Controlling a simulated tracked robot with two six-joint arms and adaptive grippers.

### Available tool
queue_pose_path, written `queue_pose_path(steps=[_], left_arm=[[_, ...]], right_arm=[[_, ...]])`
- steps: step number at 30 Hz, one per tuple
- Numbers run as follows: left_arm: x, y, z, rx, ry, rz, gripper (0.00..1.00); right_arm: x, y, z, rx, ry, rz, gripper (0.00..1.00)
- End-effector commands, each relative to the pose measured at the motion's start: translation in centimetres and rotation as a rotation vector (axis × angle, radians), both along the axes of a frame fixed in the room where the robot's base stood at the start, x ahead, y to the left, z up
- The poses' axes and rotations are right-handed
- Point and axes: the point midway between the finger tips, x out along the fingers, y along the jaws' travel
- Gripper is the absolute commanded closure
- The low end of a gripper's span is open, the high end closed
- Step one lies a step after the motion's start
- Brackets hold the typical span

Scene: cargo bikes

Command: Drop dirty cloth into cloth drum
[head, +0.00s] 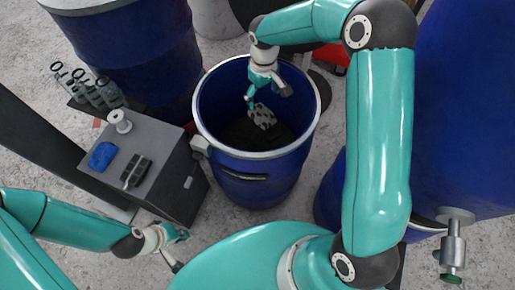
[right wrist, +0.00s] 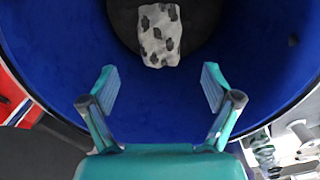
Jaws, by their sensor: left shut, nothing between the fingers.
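The dirty cloth (head: 261,116), pale with dark patches, is inside the open blue drum (head: 245,186) in the head view. It also shows in the right wrist view (right wrist: 159,35), beyond the fingertips and clear of them. I cannot tell whether it rests on the drum's dark bottom or is in the air. My right gripper (head: 265,92) is over the drum's mouth, pointing down into it. Its fingers are wide apart and empty in the right wrist view (right wrist: 160,88). My left gripper (head: 178,250) is shut and empty, low at the left, in front of the grey cabinet.
A grey cabinet (head: 165,160) left of the drum carries a blue cloth (head: 102,155), a dark item (head: 136,171) and a white spool-like item (head: 120,121). Closed blue drums stand at the back left (head: 130,50) and right (head: 465,100). Bare concrete floor shows between them.

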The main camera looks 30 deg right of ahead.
Motion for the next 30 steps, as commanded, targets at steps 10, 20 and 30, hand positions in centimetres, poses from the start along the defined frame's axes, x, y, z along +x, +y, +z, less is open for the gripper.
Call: queue_pose_path(steps=[10,20,30], left_arm=[[0.0,0.0,0.0,0.000,0.000,0.000,1.00],[0.0,0.0,0.1,0.000,0.000,0.000,1.00],[0.0,0.0,0.0,0.000,0.000,0.000,1.00]], right_arm=[[0.0,0.0,0.0,0.000,0.000,0.000,0.01],[0.2,0.1,3.3,0.000,-0.006,0.001,0.01],[0.2,0.1,9.8,0.000,-0.003,0.002,0.01]])
